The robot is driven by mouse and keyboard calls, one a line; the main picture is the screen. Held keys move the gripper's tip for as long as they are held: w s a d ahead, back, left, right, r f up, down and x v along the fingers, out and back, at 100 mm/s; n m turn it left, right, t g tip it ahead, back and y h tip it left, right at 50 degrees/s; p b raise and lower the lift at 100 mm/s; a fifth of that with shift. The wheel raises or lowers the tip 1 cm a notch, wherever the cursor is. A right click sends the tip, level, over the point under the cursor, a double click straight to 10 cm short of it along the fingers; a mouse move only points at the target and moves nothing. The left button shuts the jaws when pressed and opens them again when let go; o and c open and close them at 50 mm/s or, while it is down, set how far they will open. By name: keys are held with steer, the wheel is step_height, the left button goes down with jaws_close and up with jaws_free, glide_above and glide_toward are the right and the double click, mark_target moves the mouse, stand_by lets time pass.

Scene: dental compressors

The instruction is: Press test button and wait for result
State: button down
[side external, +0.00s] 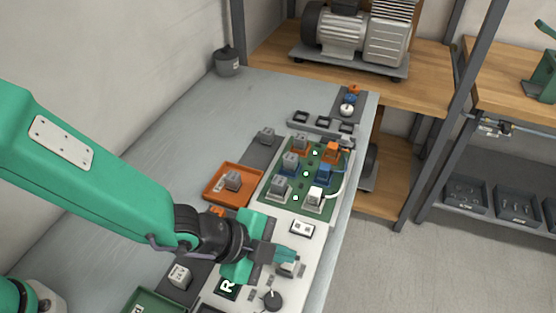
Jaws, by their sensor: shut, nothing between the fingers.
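My gripper (287,257) is shut and empty, low over the white panel (251,284) at the front of the bench. I cannot tell which part is the test button; the gripper hides some of the panel. Whether the fingers touch anything is unclear. The green board (306,187) behind carries grey, blue, orange and white blocks.
An orange tray (211,190) holds a grey block, left of the board. A grey block (180,276) lies left of the panel, near a green tray (150,302). Empty dark sockets (322,121) are behind the board. The bench's left side is clear. A compressor (345,32) stands on a wooden shelf.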

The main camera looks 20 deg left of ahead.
mark_target(282, 265)
steer(key=shift+f, duration=0.9)
stand_by(1.3)
steer(key=shift+r, duration=0.9)
steer(key=shift+r, duration=2.5)
steer(key=shift+a, duration=0.1)
